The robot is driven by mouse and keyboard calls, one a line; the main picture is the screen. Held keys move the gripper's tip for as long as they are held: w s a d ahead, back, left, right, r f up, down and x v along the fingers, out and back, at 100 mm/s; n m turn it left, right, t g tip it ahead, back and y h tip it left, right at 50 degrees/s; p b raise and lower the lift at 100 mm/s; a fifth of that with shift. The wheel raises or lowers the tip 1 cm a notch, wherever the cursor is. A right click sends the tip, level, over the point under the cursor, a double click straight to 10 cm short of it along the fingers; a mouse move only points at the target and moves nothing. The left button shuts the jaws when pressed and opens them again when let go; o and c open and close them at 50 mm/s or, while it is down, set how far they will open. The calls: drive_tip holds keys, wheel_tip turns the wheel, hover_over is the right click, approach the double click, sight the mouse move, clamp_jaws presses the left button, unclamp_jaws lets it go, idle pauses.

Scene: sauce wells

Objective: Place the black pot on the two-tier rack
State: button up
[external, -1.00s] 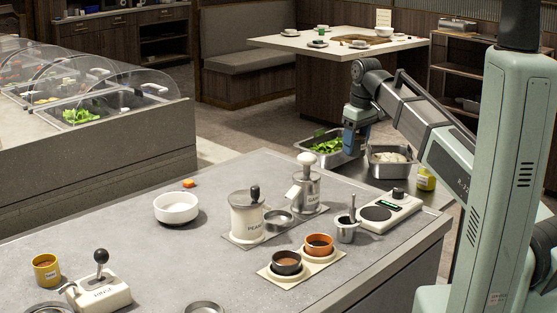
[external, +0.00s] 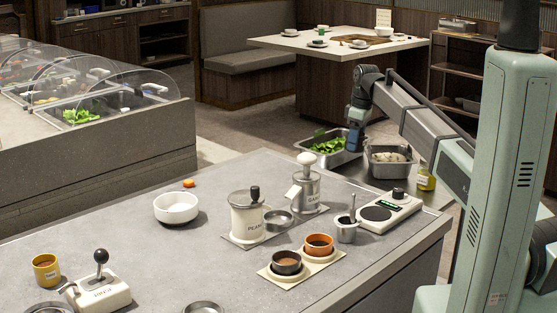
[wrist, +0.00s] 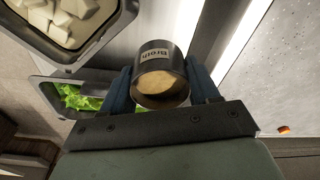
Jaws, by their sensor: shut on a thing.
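My gripper (external: 356,138) is above the back edge of the grey counter, near two metal pans. In the wrist view my gripper (wrist: 163,82) is shut on a dark pot (wrist: 160,58), with one blue finger on each side. The pot has a pale label that seems to read "Broth", and a tan surface shows in its round opening. In the external view I cannot make out the pot clearly at the gripper. I cannot identify a two-tier rack for certain in either view.
A pan of greens (external: 328,147) and a pan of pale cubes (external: 389,161) lie beside and below the gripper. The counter holds a scale (external: 390,212), dispensers (external: 246,217), a white bowl (external: 176,207) and two sauce cups (external: 287,263). The counter's left middle is mostly clear.

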drive_tip(key=shift+f, duration=0.25)
drive_tip(key=shift+n, duration=0.3)
drive_tip(key=shift+f, duration=4.75)
drive_tip(key=shift+f, duration=0.15)
drive_tip(key=o, duration=1.1)
drive_tip(key=shift+o, duration=0.2)
drive_tip(key=r, duration=0.4)
drive_tip(key=d+r, duration=0.1)
drive_tip(key=r, duration=0.7)
drive_tip(key=shift+s+d+r, duration=0.1)
drive_tip(key=shift+s+d, duration=0.1)
drive_tip(key=shift+s, duration=0.1)
